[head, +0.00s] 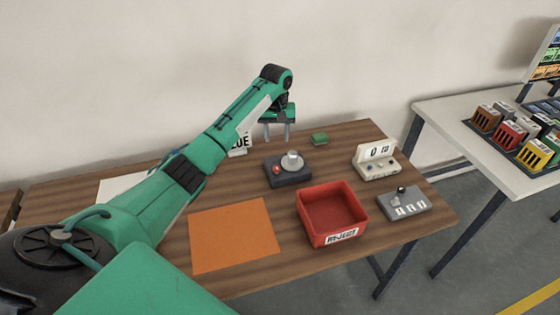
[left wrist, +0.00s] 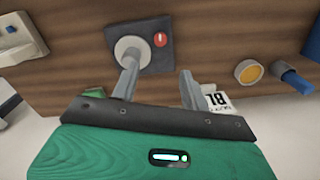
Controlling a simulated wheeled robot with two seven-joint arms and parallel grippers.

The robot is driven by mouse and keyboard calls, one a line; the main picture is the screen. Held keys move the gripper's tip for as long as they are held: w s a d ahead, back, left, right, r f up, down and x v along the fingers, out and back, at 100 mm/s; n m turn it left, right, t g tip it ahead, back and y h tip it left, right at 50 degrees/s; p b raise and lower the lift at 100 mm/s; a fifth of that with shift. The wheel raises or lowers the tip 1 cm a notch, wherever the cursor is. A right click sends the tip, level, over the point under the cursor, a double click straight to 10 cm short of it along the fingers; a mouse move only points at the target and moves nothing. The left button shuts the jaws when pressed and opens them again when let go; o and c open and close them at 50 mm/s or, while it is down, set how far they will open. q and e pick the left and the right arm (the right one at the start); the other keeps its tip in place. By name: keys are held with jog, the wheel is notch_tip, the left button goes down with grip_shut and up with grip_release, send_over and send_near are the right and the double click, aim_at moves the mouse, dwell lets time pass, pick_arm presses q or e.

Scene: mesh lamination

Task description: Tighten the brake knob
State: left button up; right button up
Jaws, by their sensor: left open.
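A round pale grey knob (head: 292,160) stands on a dark grey base (head: 291,178) with a red button (head: 277,169) beside it. I cannot tell for certain that this is the brake knob. My left gripper (head: 277,136) is open and empty, pointing down above and behind the base. In the left wrist view the knob (left wrist: 130,47) is partly hidden by the left-hand finger of my gripper (left wrist: 158,72). I cannot tell whether that finger touches it. The red button (left wrist: 160,40) is clear. My right gripper is not in view.
A red bin (head: 332,208) stands in front of the base, with an orange mat (head: 234,235) to its left. A white counter unit (head: 376,163) and a grey switch box (head: 404,204) stand to the right. A green block (head: 320,139) lies near the back edge.

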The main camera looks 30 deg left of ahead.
aim_at(277, 167)
pick_arm(q)
notch_tip(277, 167, down, 12)
jog(key=p, duration=0.3)
jog(key=shift+s+f, duration=0.1)
jog(key=shift+f, duration=0.6)
jog(key=c, duration=1)
